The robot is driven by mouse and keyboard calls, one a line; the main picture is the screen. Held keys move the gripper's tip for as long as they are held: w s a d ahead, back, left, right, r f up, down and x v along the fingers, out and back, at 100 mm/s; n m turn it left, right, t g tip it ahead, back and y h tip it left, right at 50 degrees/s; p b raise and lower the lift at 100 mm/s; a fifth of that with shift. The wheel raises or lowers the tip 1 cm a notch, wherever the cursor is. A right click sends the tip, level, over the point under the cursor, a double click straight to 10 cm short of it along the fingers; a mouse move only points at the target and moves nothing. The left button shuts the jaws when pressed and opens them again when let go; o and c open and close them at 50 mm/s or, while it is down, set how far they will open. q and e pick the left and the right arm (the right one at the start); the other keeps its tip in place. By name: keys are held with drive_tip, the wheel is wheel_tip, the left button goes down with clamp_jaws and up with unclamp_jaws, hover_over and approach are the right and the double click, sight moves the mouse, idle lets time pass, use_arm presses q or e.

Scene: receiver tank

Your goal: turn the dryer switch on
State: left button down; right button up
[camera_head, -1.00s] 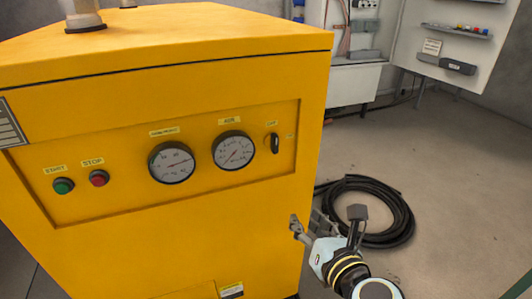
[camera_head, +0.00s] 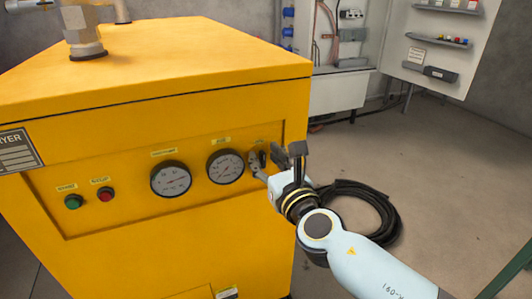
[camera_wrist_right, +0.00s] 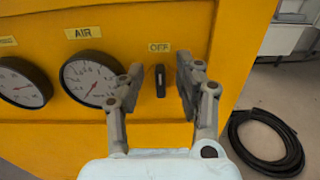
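The yellow dryer (camera_head: 150,100) fills the left of the head view, with a recessed front panel. Its small black switch (camera_wrist_right: 160,80) shows in the right wrist view, upright below a label reading OFF (camera_wrist_right: 159,47). In the head view my gripper mostly covers the switch. My right gripper (camera_head: 262,162) is at the right end of the panel. In the right wrist view its two fingers (camera_wrist_right: 160,82) are spread, one on each side of the switch, with a visible gap on both sides. My left gripper is in neither view.
An air gauge (camera_head: 226,166) sits just left of the switch, with a second gauge (camera_head: 171,178) beyond it. A green button (camera_head: 73,202) and a red button (camera_head: 105,194) are at the panel's left. A coiled black hose (camera_head: 375,215) lies on the floor at right.

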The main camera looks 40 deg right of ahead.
drive_tip(key=shift+w, duration=0.2)
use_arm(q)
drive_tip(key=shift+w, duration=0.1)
use_arm(e)
drive_tip(key=shift+c, duration=0.2)
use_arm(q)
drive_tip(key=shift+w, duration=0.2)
use_arm(e)
clamp_jaws()
